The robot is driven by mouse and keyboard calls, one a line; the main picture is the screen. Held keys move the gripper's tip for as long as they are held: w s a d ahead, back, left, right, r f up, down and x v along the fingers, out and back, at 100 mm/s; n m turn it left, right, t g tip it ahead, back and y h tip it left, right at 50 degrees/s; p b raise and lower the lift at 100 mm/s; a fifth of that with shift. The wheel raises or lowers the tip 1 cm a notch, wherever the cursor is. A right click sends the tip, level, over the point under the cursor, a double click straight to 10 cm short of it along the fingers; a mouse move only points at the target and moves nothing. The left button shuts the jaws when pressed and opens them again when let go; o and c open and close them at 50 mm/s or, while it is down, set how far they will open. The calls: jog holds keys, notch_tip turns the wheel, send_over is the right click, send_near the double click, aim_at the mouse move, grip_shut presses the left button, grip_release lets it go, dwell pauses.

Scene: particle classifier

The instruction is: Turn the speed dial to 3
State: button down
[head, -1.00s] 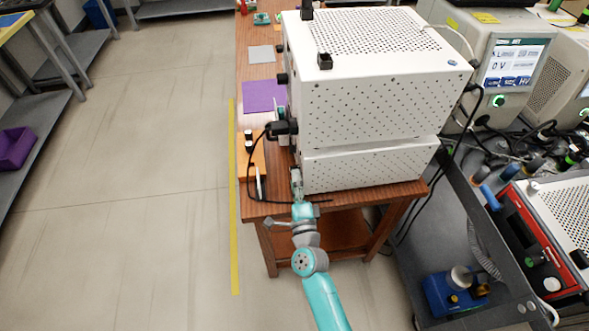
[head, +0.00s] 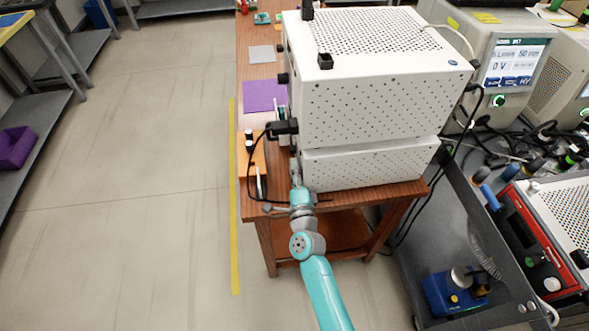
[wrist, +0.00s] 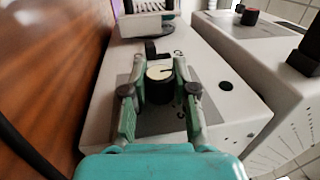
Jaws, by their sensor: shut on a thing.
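The speed dial (wrist: 159,72) is a black knob with a cream cap, on the front panel of the lower white box (head: 365,165). In the wrist view, a thin dark pointer line on the cap points roughly right. The scale marks around the dial are too small or hidden to read. My gripper (wrist: 161,80) has its two green fingers around the knob's sides and is shut on it. In the head view, my gripper (head: 296,178) is at the box's left face, and the dial is hidden there.
A larger white box (head: 385,105) sits on top of the lower one. A black cable (head: 250,180) loops beside my gripper, over the wooden table (head: 335,203). Open floor lies left of the table.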

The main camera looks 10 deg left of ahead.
jog(key=shift+w+d+f+t, duration=0.1)
jog(key=shift+d+t, duration=0.1)
jog(key=shift+t, duration=0.6)
jog(key=shift+t+y, duration=0.4)
jog(key=shift+t, duration=0.2)
jog(key=shift+a, duration=0.1)
jog(key=c, duration=0.9)
grip_release()
